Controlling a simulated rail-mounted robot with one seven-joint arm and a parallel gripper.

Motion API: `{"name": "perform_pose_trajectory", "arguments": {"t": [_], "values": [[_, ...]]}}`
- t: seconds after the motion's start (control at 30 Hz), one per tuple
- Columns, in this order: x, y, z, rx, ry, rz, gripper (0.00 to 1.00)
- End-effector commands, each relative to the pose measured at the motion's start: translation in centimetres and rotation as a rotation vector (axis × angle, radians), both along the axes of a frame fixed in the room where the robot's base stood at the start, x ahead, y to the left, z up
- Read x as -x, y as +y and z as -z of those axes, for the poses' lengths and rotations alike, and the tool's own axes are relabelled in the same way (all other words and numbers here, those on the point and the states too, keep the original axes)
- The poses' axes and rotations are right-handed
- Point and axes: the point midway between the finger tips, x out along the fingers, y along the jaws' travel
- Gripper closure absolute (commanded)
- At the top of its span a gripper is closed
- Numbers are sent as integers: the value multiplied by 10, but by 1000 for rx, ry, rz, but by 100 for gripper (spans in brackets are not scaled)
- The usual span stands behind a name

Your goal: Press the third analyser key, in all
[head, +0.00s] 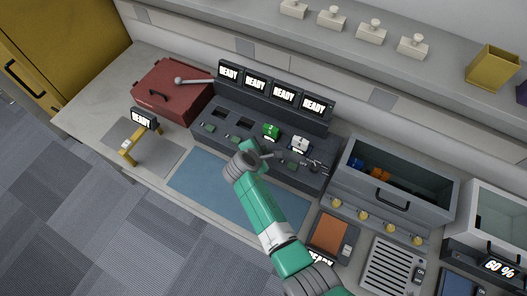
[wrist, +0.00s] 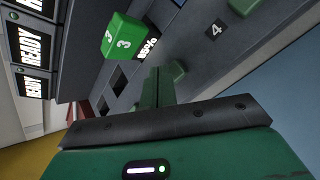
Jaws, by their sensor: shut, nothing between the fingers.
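The analyser (head: 262,148) is a dark console with a row of READY screens along its back and small green keys along its front. A green block (head: 271,131) marked 3 sits in its third bay, and it also shows in the wrist view (wrist: 122,36). A green key (wrist: 178,70), seemingly the third, is close by my gripper's fingertips (wrist: 158,72). Another key (wrist: 243,5) lies beyond the label 4. My gripper (head: 268,156) is shut and empty, low over the console front. It hides part of the key row in the head view. I cannot tell whether it touches the key.
A white block (head: 300,144) stands in the fourth bay; the two left bays look empty. A red case (head: 172,90) is left, a grey bin (head: 350,180) right. Several white knobbed pieces (head: 371,33) stand on the shelf behind.

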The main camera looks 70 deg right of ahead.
Motion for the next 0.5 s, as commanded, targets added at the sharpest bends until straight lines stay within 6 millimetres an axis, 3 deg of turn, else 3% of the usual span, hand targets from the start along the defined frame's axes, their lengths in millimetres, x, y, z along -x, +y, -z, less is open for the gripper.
{"name": "perform_pose_trajectory", "arguments": {"t": [0.5], "values": [[0,0,4,0,0,0,100]]}}
